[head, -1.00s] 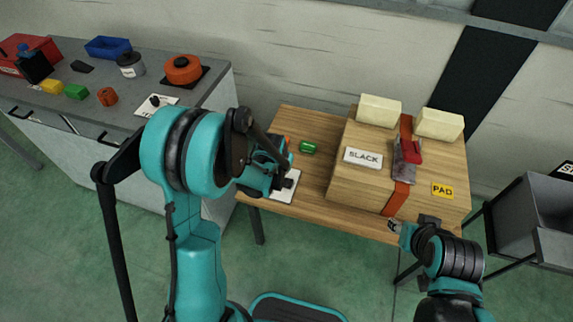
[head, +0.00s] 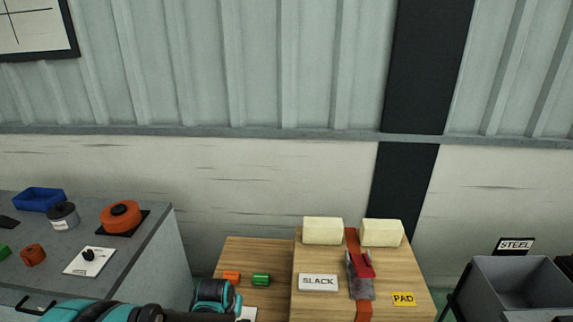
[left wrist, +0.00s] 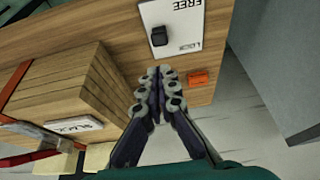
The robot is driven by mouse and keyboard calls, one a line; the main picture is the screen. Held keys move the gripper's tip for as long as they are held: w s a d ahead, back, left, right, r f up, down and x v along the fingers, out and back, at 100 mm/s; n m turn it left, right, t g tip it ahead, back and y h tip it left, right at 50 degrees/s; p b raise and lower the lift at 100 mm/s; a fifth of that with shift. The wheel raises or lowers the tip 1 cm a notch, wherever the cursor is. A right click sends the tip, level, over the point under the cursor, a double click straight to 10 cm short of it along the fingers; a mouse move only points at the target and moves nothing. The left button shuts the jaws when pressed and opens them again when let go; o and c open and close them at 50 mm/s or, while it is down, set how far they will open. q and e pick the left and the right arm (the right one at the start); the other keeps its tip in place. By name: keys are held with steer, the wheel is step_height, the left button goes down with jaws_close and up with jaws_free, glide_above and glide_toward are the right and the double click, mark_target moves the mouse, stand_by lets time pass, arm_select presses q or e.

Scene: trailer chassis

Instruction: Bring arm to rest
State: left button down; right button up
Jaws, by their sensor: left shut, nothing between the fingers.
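My left gripper (left wrist: 161,75) shows in the left wrist view with its dark fingers closed together and nothing between them. It is above the wooden table (left wrist: 125,30), pointing toward a white card (left wrist: 187,42) marked FREE with a black switch (left wrist: 159,36). A small orange block (left wrist: 198,78) lies just right of the fingertips in that view. In the head view, teal parts of my left arm (head: 213,295) show along the bottom edge, and the gripper's fingers cannot be made out. My right gripper is outside both current views.
A wooden box (head: 320,303) with a SLACK label, an orange strap (head: 351,240) and cream pads (head: 322,231) stands on the table. A green block (head: 261,280) lies beside it. A grey bench (head: 150,240) with parts is left; a grey STEEL bin (head: 515,292) is right.

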arm_select(q)
steer(key=s+r+t, duration=0.2)
steer(key=s+r, duration=1.3)
steer(key=s, duration=0.3)
steer(key=shift+r+t, duration=0.2)
steer(key=shift+t, duration=0.1)
